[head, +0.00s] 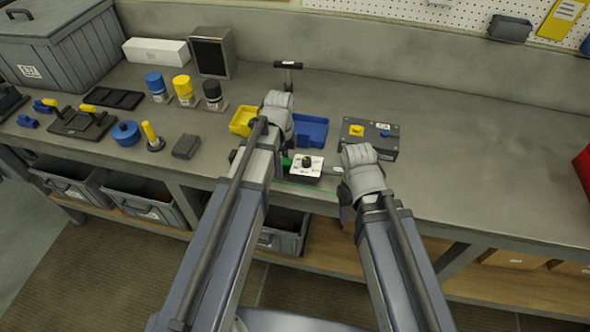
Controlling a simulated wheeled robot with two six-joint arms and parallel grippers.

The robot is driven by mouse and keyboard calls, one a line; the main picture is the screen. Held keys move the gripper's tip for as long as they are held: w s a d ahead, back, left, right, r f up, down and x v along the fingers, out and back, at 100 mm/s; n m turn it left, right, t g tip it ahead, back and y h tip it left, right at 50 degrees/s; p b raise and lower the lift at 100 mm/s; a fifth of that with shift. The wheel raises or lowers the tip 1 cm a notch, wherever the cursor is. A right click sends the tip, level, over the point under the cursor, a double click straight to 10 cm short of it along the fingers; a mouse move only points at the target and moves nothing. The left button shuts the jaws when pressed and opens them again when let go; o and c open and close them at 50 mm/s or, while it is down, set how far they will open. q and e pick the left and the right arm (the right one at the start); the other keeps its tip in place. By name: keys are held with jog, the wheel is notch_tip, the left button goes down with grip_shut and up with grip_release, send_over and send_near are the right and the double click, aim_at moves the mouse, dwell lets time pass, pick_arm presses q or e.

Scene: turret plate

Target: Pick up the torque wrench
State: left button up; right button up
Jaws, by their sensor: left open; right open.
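A tool with a black crossbar (288,65) on a thin upright shaft stands behind my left wrist; it may be the torque wrench, but I cannot tell for sure. My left gripper (281,148) is over the bench in front of it, apart from the crossbar; its fingers are mostly hidden by my arm. My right gripper (345,188) is at the bench's front edge, right of a white plate (306,168) with a black knob. Its fingers are also mostly hidden. I see nothing held in either gripper.
A yellow bin (242,121) and blue bin (311,130) sit beside my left wrist. Cans, tools and a large grey crate (62,50) fill the left.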

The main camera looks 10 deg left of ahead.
pick_arm(q)
jog(key=shift+c, duration=0.2)
grip_shut()
dwell(0.4)
jog(key=shift+r, duration=0.1)
dwell(0.6)
